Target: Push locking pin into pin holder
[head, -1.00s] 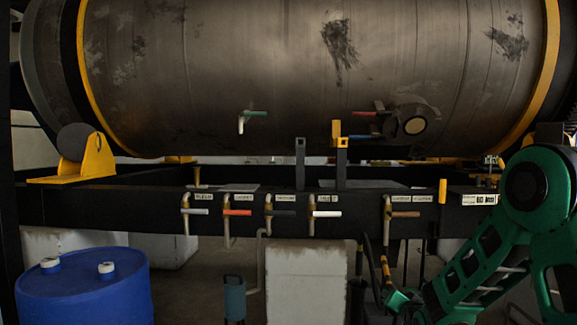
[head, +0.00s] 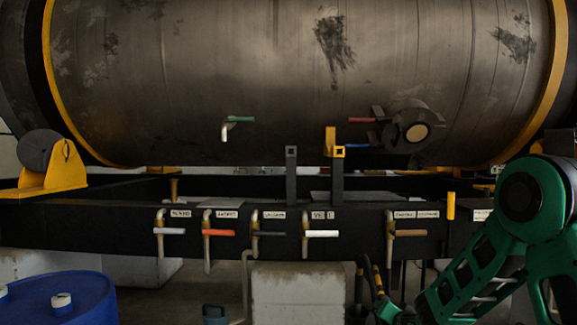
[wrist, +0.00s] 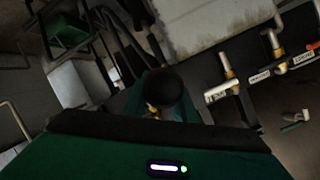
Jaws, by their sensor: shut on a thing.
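My gripper (head: 385,308) is low at the bottom of the head view, below the black beam, small and partly cut off. In the wrist view a dark round-ended thing (wrist: 163,88) sticks out beyond my green hand, with a bit of yellow beside it. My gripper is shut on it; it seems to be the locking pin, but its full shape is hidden. Which part is the pin holder is unclear. A yellow upright cylinder (head: 450,206) sits on the beam, and a yellow bracket (head: 331,142) tops a dark post. My gripper is apart from both.
A large metal tank (head: 270,70) lies above the black beam (head: 100,222). Several labelled valve handles, including a white one (head: 321,234), project from the beam. A blue drum (head: 70,300) stands at lower left. A pale block (head: 299,290) is under the beam.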

